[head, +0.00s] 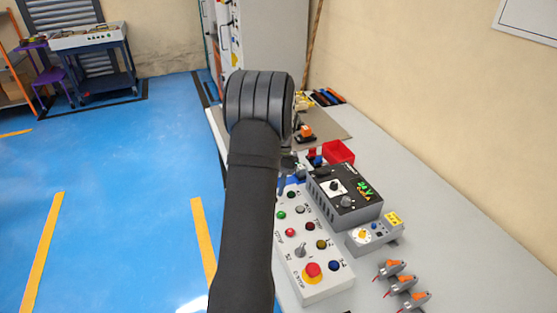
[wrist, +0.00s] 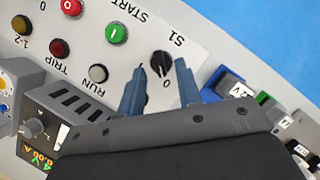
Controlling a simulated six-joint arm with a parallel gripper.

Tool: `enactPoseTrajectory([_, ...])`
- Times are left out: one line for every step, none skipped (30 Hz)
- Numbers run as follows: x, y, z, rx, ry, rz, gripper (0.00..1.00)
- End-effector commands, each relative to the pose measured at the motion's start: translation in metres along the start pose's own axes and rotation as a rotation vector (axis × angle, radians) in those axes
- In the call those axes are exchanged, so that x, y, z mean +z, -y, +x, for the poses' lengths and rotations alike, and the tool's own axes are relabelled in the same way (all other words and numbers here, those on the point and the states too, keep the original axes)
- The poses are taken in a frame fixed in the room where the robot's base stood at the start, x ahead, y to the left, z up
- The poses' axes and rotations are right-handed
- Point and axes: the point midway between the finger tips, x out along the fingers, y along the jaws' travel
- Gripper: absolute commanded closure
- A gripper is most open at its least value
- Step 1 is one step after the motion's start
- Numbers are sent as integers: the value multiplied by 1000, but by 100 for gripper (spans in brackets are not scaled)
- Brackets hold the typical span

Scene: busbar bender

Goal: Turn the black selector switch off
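The black selector switch (wrist: 162,65) sits on the white control panel (wrist: 205,30), near the labels S1 and 0. I cannot make out clearly which way its knob points. My gripper (wrist: 160,66) is open, its two blue-grey fingers apart, with the switch showing between their tips in the wrist view. Whether the fingers touch it cannot be told. In the head view the panel (head: 322,291) lies on the bench, and my arm hides most of the gripper and the switch.
A green START button (wrist: 117,33) and a white RUN button (wrist: 98,73) are beside the switch. A red emergency stop (head: 313,270) is at the panel's near end. A dark-topped power supply (head: 361,209) and a red bin (head: 338,152) stand close on the right.

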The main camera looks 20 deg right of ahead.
Motion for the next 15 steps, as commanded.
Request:
enactPoseTrajectory([-1,0,-11,-1,-5,0,68])
enactPoseTrajectory([0,0,-17,-1,-6,0,68])
enactPoseTrajectory([-1,0,-26,-1,-6,0,68])
enactPoseTrajectory([-1,0,-34,-1,-7,0,68])
enactPoseTrajectory([-1,0,-41,-1,-6,0,68])
enactPoseTrajectory([-1,0,-51,-1,-6,0,68])
enactPoseTrajectory([-1,0,-59,-1,-7,0,68])
enactPoseTrajectory([-1,0,-66,-1,-5,0,68])
enactPoseTrajectory([0,0,-76,-1,-6,0,68])
enactPoseTrajectory([-1,0,-84,-1,-6,-1,68])
enactPoseTrajectory([-1,0,-91,-1,-5,0,68])
enactPoseTrajectory([-1,0,-101,-1,-6,-1,68])
enactPoseTrajectory([-1,0,-108,-1,-6,0,68])
enactPoseTrajectory([-1,0,-114,-1,-5,0,68])
enactPoseTrajectory([-1,0,-122,-1,-6,0,68])
